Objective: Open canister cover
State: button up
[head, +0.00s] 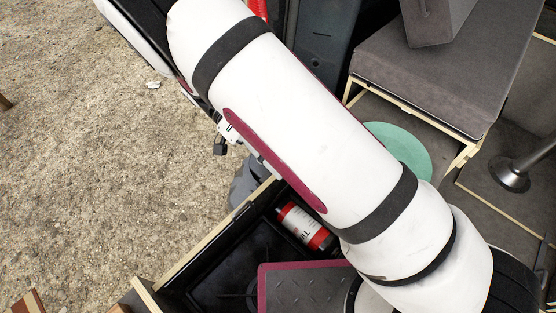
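A red and white canister (305,227) with a black end lies tilted in a black open box (215,275) with a pale wooden rim, at the lower middle of the head view. Its upper part is partly behind my arm, and I cannot make out its cover. My thick white arm crosses the view from upper left to lower right. My gripper cannot be made out.
A grey cushioned bench (430,75) with a wooden frame stands at upper right. A green round disc (402,152) lies below it, partly behind my arm. A metal post base (510,174) is at right. Open gravel ground (80,150) fills the left.

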notch_tip(320, 180, up, 10)
dwell(0.7)
jog(key=shift+c, duration=0.5)
